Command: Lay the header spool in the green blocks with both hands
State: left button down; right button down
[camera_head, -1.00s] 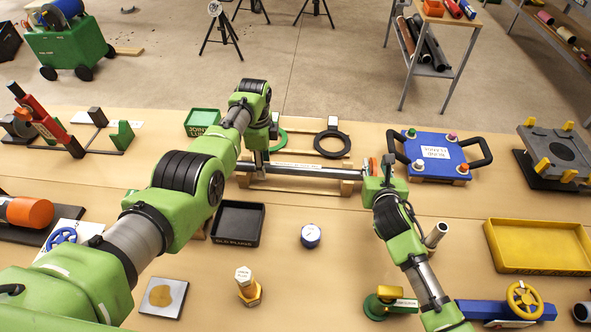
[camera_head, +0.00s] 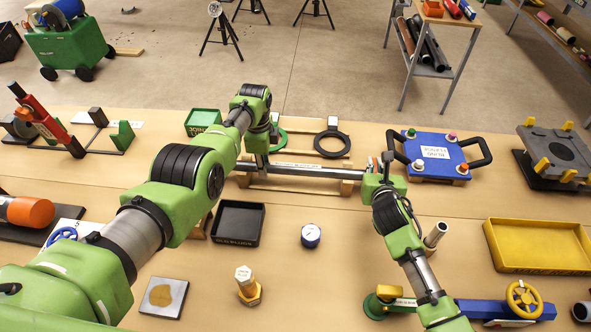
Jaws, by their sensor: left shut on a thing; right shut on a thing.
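The header spool, a grey steel pipe (camera_head: 310,172), lies left to right across a pale wooden rack (camera_head: 347,187) at the table's middle. I cannot tell whether it touches the rack or is slightly raised. My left gripper (camera_head: 262,165) is shut on the spool near its left end, its fingers partly hidden by the arm. My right gripper (camera_head: 374,166) is shut at the spool's right end and hides most of that end. A green block (camera_head: 122,135) stands on a black frame at the left; no other green block shows clearly.
Behind the spool lie a black ring (camera_head: 332,143) and a green tray (camera_head: 203,118). A blue plate with black handles (camera_head: 437,152) is close to the right. In front are a black tray (camera_head: 238,222) and a gauge (camera_head: 311,235). Bare table lies between them.

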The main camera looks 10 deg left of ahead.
pick_arm(q)
jog(key=shift+w+r, duration=0.15)
jog(key=shift+r, duration=0.15)
pick_arm(e)
jog(key=shift+w+r, duration=0.1)
jog(key=shift+r, duration=0.3)
